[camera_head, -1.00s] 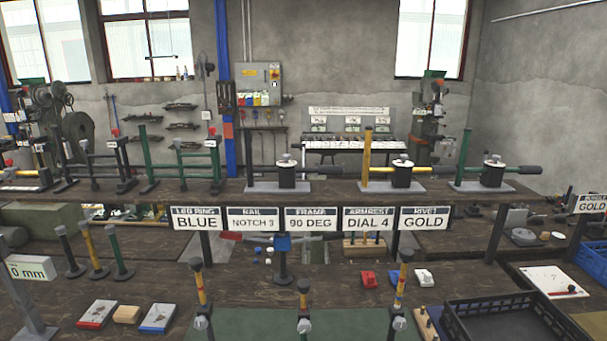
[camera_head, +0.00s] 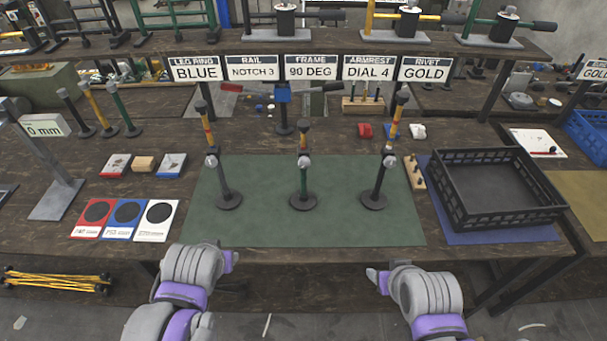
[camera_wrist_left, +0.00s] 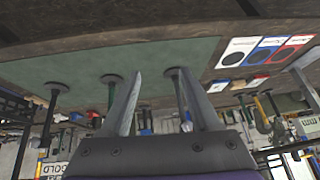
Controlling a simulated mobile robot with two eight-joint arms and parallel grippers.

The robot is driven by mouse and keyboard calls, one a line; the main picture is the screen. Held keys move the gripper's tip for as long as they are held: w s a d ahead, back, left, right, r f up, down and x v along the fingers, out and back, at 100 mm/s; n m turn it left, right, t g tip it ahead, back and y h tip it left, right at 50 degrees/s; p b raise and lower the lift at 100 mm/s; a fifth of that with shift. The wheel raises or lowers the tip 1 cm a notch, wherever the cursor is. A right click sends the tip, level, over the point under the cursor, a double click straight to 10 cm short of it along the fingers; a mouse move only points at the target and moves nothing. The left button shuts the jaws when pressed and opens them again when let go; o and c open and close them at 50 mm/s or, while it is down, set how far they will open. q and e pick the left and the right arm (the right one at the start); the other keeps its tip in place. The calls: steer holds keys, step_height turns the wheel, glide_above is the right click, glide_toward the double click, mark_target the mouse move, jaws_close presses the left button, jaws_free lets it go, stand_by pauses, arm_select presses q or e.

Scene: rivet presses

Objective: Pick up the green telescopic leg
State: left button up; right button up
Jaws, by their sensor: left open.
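A green telescopic leg (camera_head: 303,185) stands upright on a dark round base in the middle of the green mat (camera_head: 260,230), with a pale clamp knob and a black-topped yellow and orange upper part. A dark leg (camera_head: 219,180) stands to its left and another (camera_head: 380,180) to its right. In the left wrist view, which is upside down, the green leg (camera_wrist_left: 111,95) shows just beside one finger. My left gripper (camera_wrist_left: 158,105) is open and empty, short of the legs. In the head view only my arm parts show at the front edge; the right gripper's fingers do not show.
A black crate (camera_head: 493,222) stands at the right on a blue mat. A second green post (camera_head: 122,108) stands at the back left beside yellow and black ones. Red, blue and white cards (camera_head: 126,212) lie left of the mat. The mat's front is clear.

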arm_select(q)
steer(key=w+d+n+y, duration=0.2)
steer(key=w+y, duration=0.1)
steer(key=w, duration=0.9)
steer(key=n+t+y, duration=0.4)
steer(key=t+y, duration=0.2)
steer(key=t, duration=0.3)
glide_toward(304, 177)
steer(key=w, duration=0.2)
steer(key=x, duration=0.6)
steer(key=shift+s+a, duration=0.1)
steer(key=shift+a, duration=0.4)
steer(key=x, duration=0.6)
steer(key=shift+d, duration=0.15)
jaws_close()
